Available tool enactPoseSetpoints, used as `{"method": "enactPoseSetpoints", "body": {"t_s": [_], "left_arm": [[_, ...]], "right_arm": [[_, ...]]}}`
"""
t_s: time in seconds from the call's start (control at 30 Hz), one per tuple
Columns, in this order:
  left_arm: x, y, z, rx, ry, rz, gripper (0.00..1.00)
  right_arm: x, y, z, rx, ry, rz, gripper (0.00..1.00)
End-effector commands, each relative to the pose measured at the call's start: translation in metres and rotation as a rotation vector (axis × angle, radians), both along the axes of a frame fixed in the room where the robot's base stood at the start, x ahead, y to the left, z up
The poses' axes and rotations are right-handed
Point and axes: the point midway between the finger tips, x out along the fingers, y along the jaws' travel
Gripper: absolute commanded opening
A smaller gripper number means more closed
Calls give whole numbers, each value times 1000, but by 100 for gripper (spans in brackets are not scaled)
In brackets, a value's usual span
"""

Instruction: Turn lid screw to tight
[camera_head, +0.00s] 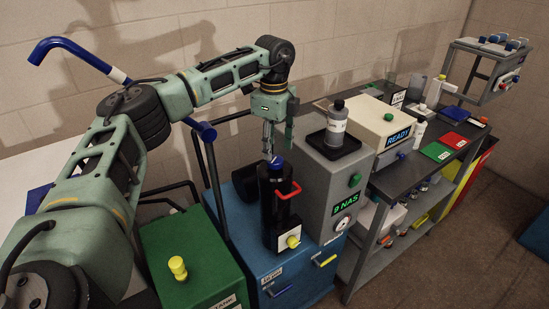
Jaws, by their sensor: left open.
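The lid screw (276,161) looks like a small blue knob on top of a black upright cylinder (270,205) with a red handle (289,190). The cylinder stands on a blue cabinet (250,247). My left gripper (269,150) points down right over the blue knob, with its fingertips at or just above it. It is open. Whether the fingers touch the knob is too small to tell. My right gripper is not in view.
A grey unit (318,186) with a "9 NAS" display and a bottle (337,122) on its black tray stands close to the right. A green box (192,258) is at the lower left. A dark workbench (410,168) holds a "READY" device (378,128). Floor is free at the lower right.

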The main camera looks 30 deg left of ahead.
Motion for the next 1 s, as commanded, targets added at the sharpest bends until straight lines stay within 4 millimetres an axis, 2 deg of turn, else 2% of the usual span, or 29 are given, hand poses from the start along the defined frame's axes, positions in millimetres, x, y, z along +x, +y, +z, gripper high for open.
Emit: {"method": "enactPoseSetpoints", "body": {"t_s": [0.1, 0.33, 0.7, 1.0], "left_arm": [[-1, 0, -18, -1, 4, -2, 46], [0, -1, -48, -2, 1, -3, 46], [0, -1, -56, -3, -1, -4, 45], [0, -1, -55, -3, 0, -5, 19]], "right_arm": [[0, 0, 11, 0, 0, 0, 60], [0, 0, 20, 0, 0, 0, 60], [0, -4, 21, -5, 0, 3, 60], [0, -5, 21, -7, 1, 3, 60]]}}
